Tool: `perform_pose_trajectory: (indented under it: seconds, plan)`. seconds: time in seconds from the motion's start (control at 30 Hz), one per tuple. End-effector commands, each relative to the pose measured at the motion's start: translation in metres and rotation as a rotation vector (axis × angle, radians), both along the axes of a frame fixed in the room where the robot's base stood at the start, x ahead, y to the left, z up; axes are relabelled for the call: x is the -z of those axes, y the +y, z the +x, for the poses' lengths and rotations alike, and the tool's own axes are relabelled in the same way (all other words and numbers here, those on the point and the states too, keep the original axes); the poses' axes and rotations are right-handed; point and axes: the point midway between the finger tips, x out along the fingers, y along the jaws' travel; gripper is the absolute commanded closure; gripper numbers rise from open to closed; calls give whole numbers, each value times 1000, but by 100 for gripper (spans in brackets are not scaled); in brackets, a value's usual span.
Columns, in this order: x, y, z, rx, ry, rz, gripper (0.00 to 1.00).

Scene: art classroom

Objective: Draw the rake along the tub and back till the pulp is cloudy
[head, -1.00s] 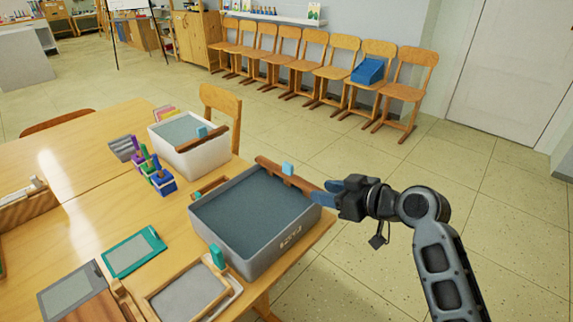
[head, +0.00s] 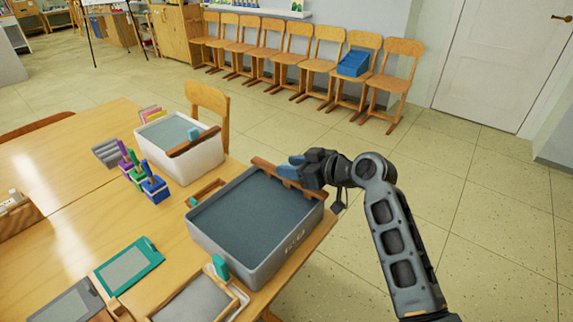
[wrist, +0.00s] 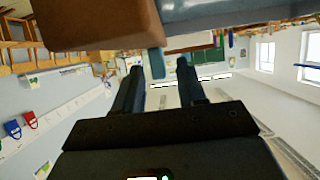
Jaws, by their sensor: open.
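The grey tub (head: 240,262) stands at the table's right corner and holds dark blue-grey pulp (head: 250,212). A rake (head: 268,166), a brown wooden bar with a light blue handle, lies along the tub's far right rim. My gripper (head: 290,165) is open at the rake, coming from the right, and largely covers the handle. In the wrist view, the brown bar (wrist: 95,24) fills the upper left. The blue handle (wrist: 157,62) shows between the tips of my two spread fingers (wrist: 158,75). I cannot tell whether they touch it.
A white tub (head: 196,168) with its own brown rake (head: 195,141) stands farther back. Several colored stamps (head: 150,180), a teal-framed screen (head: 130,266) and a wooden frame (head: 190,300) share the table. Chairs (head: 320,65) line the wall. The floor to the right is open.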

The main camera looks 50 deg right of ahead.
Motion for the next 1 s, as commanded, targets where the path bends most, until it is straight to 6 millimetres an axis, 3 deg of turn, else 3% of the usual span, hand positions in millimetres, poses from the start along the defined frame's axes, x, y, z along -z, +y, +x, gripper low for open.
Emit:
perform_pose_trajectory:
  seconds: [0.2,0.47,0.9,1.0]
  plan:
    - [7,0,16,1,0,0,60]
    - [7,0,17,1,0,0,60]
    - [7,0,17,1,0,0,100]
    - [7,0,17,1,0,0,100]
